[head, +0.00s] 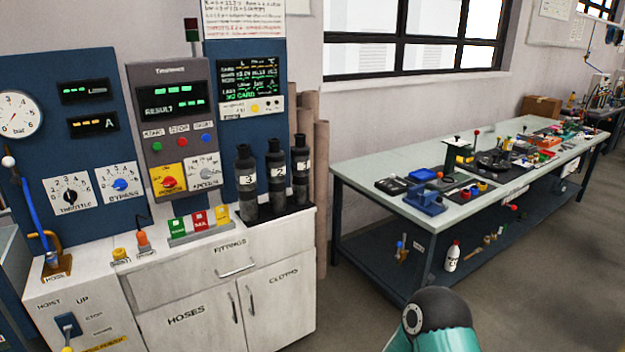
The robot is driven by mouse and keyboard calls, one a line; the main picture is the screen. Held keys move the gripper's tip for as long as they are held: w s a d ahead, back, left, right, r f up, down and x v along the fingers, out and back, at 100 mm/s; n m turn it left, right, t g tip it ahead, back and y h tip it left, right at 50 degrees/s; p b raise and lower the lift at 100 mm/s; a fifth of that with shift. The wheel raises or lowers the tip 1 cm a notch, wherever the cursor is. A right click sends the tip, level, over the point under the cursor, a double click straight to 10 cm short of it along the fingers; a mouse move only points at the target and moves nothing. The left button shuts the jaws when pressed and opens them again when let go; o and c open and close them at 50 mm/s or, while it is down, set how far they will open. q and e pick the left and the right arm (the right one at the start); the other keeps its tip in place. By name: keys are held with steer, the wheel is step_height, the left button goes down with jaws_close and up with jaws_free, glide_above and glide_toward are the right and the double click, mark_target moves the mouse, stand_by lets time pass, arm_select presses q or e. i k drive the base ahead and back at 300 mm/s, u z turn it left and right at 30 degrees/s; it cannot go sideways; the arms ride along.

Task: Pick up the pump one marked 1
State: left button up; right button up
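Three black pump tubes stand upright in a row on a dark tray (290,212) at the right end of the white cabinet top. The left tube (246,202) has a white label marked 3, and the middle tube (276,194) is marked 2. The right tube, pump one (301,150), stands furthest right; its small white label appears to read 1. Neither of my grippers is in view. Only a teal and black link of one of my arms shows at the bottom, right of centre, well away from the tubes.
Behind the tubes stands a control panel (170,85) with dials and buttons. Coloured cards (199,222) sit left of the tubes on the cabinet (170,275). A long workbench (365,172) with tools stands to the right. Grey floor (545,285) is clear in front of it.

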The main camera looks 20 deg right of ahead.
mark_target(299, 152)
steer(key=z, duration=0.8)
steer(key=k, duration=0.9)
steer(key=z, duration=0.95)
steer(key=i, duration=1.35)
steer(key=u, duration=1.05)
steer(key=i, duration=0.6)
steer(key=u, duration=0.45)
steer(key=k, duration=0.9)
steer(key=u, duration=0.2)
steer(key=i, duration=0.85)
